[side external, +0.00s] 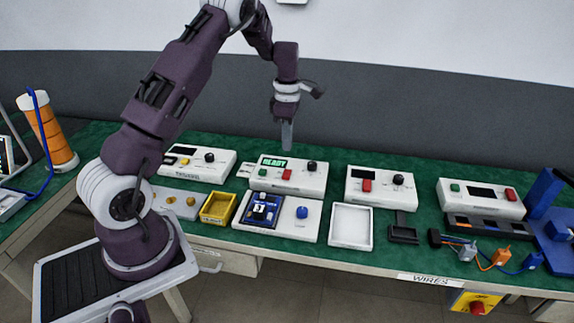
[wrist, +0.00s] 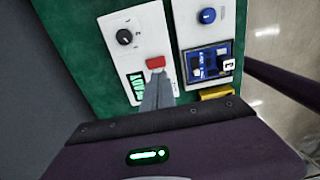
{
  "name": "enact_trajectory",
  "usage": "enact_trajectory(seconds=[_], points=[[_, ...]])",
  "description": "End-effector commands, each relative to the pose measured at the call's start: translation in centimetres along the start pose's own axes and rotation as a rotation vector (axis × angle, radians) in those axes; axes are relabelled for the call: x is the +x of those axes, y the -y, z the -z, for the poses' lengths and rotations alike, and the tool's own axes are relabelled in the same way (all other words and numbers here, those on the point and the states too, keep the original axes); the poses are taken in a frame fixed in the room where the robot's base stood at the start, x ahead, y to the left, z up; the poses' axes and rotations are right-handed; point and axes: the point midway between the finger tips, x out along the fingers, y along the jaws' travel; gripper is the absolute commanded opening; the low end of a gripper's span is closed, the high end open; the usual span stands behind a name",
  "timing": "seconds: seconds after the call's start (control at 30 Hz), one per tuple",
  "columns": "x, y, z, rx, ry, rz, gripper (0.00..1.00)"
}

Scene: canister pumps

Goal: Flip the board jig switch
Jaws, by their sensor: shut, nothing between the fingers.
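The board jig (side external: 277,233) is a white plate on the green bench. It carries a dark blue board (side external: 264,208) on its left and a round blue switch knob (side external: 302,212) on its right. In the wrist view the board (wrist: 208,62) and the blue knob (wrist: 208,15) are at the upper right. My gripper (side external: 287,148) is shut and empty, pointing down above the back edge of the READY console. In the wrist view my gripper (wrist: 157,77) overlaps that console, with its tips just below the red button in the picture.
The READY console (side external: 270,185), with a red button (side external: 287,175) and black knob (side external: 312,166), stands behind the jig. A yellow tray (side external: 232,221) is left of the jig; a white tray (side external: 351,243) is right. Other consoles stand on both sides. Air above the bench is clear.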

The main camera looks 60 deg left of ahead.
Motion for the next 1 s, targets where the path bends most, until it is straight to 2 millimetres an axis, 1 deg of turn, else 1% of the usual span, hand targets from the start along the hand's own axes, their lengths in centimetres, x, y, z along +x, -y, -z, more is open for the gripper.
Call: enact_trajectory(seconds=[0.03, 0.2, 0.3, 0.4, 0.57, 0.87, 1.0], points=[[1.2, 0.1, 0.0, 0.000, -0.001, 0.004, 0.00], [4.9, 0.1, 0.0, 0.000, 0.000, 0.004, 0.00], [6.7, 0.0, 0.0, 0.000, 0.000, 0.002, 0.00], [8.0, 0.0, 0.1, 0.000, 0.000, 0.001, 0.00], [9.0, 0.0, 0.0, 0.001, 0.000, 0.000, 0.00], [9.1, 0.0, 0.0, 0.001, 0.000, -0.001, 0.00], [10.0, 0.4, 0.0, 0.000, -0.001, 0.002, 0.00]])
